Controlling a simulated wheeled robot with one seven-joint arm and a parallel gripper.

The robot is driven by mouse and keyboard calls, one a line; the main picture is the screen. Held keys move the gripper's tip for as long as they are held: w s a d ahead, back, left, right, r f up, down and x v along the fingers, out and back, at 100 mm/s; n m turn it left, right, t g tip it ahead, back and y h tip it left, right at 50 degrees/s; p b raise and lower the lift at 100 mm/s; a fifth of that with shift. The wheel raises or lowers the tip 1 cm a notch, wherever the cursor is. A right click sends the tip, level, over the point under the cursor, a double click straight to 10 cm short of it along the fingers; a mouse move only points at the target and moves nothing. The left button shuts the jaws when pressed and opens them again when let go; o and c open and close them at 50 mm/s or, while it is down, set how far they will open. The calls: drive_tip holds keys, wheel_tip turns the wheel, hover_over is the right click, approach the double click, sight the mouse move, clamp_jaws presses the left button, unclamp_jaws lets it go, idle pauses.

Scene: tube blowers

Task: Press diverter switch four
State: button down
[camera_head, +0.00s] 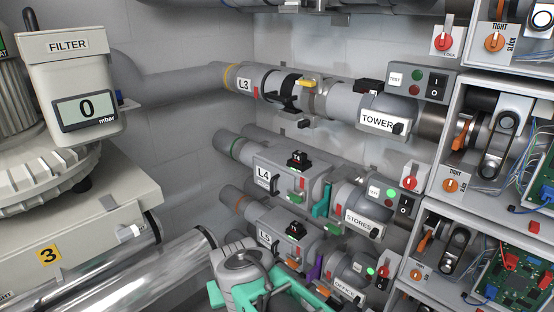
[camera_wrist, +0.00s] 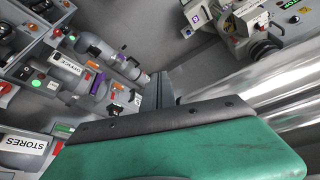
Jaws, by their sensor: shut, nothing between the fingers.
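The L4 pipe line (camera_head: 266,176) runs across the middle of the head view. On it sits a small black box marked T4 (camera_head: 299,160), likely diverter switch four, with a red and a green part below it. A teal lever (camera_head: 321,204) stands right of it, before the STORES label (camera_head: 359,222). My gripper (camera_wrist: 161,98) is shut and empty in the wrist view, its green and black finger filling the lower middle. My grey and teal arm is at the bottom of the head view, below the L4 line and apart from the T4 box. The wrist view does not clearly show this box.
The L5 line (camera_head: 264,239) lies below, with a similar black box (camera_head: 296,230) and a purple lever. The L3 line (camera_head: 245,84) runs above. The filter unit (camera_head: 80,85) and metal tubes (camera_head: 150,275) are at left. Open electronics boxes (camera_head: 490,160) stand at right.

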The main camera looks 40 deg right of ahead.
drive_tip(key=s+d+r+m+h+p, duration=0.3)
drive_tip(key=s+d+r+m+h, duration=0.1)
drive_tip(key=d, duration=0.6)
drive_tip(key=s+d+r+m+g+h+p, duration=0.1)
drive_tip(key=s+d+r+m+h+p, duration=0.2)
drive_tip(key=d+r, duration=0.4)
drive_tip(key=s+d+r+m+g+h+p, duration=0.1)
drive_tip(key=s+d+r+m+h+p, duration=0.2)
drive_tip(key=d, duration=0.9)
drive_tip(key=s+r+m+h, duration=0.1)
drive_tip(key=s+r+m, duration=0.1)
drive_tip(key=s, duration=0.1)
drive_tip(key=shift+s+d+r+m+h, duration=0.3)
drive_tip(key=shift+s+d+m, duration=0.05)
drive_tip(key=shift+d+m, duration=0.05)
drive_tip(key=b, duration=0.2)
approach(403, 211)
drive_tip(key=x, duration=0.7)
drive_tip(key=shift+a, duration=0.1)
